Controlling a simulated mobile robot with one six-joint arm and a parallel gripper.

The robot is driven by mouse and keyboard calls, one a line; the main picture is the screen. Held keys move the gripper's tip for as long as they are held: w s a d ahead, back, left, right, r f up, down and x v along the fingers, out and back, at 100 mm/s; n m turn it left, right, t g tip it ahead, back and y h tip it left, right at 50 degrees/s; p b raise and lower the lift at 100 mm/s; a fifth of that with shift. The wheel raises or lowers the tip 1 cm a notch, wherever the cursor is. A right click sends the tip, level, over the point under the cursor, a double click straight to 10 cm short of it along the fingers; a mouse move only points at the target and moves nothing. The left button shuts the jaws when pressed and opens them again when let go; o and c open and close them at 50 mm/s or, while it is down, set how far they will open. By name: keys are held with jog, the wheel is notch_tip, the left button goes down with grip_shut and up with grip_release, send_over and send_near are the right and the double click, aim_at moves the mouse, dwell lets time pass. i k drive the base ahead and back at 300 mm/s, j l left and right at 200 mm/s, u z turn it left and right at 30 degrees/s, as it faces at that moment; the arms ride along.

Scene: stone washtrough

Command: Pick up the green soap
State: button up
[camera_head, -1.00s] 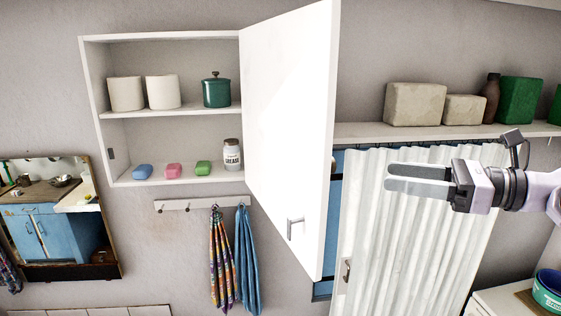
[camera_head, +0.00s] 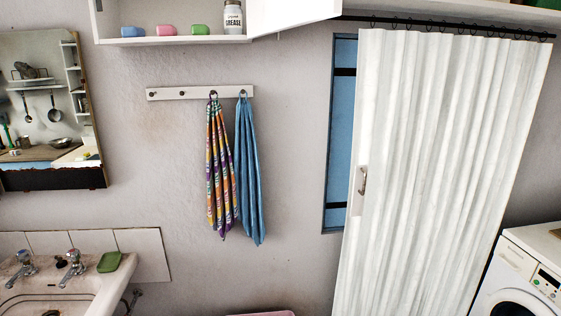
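A green soap bar (camera_head: 201,30) lies on the bottom shelf of the open white wall cabinet (camera_head: 165,42), at the top of the view. It is right of a pink bar (camera_head: 166,31) and a blue bar (camera_head: 132,32), and left of a jar labelled grease (camera_head: 233,17). Another green, soap-like block (camera_head: 109,262) lies on the rim of the sink (camera_head: 85,283) at lower left, right of the taps. My gripper is not in view now.
The cabinet door (camera_head: 295,14) stands open to the right. A striped towel (camera_head: 219,170) and a blue towel (camera_head: 248,170) hang from a hook rail (camera_head: 174,94). A white curtain (camera_head: 430,150) and a washing machine (camera_head: 520,275) are at right. A mirror (camera_head: 50,115) hangs at left.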

aim_at(199, 29)
jog(key=i+l+u, duration=0.45)
jog(key=l+u, duration=0.25)
jog(key=i+l+u, duration=0.15)
jog(key=u, duration=0.2)
jog(key=i+l+u, duration=0.1)
jog(key=l+u, duration=0.25)
jog(key=l, duration=0.2)
jog(key=l+u, duration=0.3)
jog(key=i+l, duration=0.05)
jog(key=l, duration=0.05)
